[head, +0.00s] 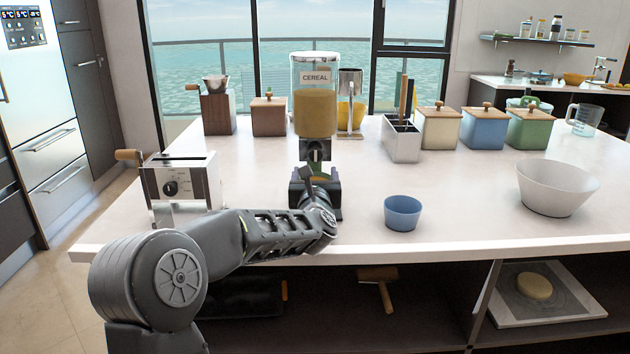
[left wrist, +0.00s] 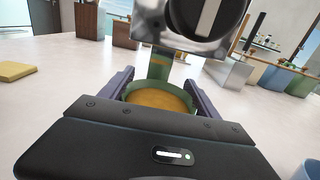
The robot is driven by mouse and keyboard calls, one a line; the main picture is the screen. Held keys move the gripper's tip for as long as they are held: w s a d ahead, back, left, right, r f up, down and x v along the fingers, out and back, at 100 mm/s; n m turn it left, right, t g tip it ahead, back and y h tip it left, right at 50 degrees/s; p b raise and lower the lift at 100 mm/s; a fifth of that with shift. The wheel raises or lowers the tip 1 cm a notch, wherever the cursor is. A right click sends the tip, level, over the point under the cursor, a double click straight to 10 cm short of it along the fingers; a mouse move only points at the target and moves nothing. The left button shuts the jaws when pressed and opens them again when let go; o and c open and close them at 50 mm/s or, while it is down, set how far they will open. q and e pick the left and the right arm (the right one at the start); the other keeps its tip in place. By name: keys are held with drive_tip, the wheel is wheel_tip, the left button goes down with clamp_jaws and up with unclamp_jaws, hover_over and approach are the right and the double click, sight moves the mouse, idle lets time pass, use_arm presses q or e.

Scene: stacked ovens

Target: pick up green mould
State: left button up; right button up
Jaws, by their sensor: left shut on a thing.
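The green mould (left wrist: 160,88) is round, with a yellow-brown inside, and sits between the two fingers of my left gripper in the left wrist view. My left gripper (left wrist: 160,97) is shut on it, one finger at each side. In the head view my left gripper (head: 316,180) is at the front of the cereal dispenser (head: 314,105), below its knob. There the mould is mostly hidden behind the gripper and wrist. The dispenser's metal body and black knob (left wrist: 207,15) are just above and beyond the mould in the left wrist view. My right gripper is not in view.
A blue bowl (head: 402,213) stands right of my gripper, with a white bowl (head: 555,187) farther right. A toaster (head: 181,187) stands at the left. Several lidded boxes and a utensil holder (head: 402,141) line the back. The counter's front middle is clear.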

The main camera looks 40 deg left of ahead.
use_arm(q)
wheel_tip(320, 180, up, 2)
drive_tip(key=shift+r, duration=0.25)
drive_tip(key=b+v, duration=0.1)
drive_tip(key=v, duration=1.7)
drive_tip(key=shift+b, duration=0.35)
drive_tip(key=shift+f, duration=0.1)
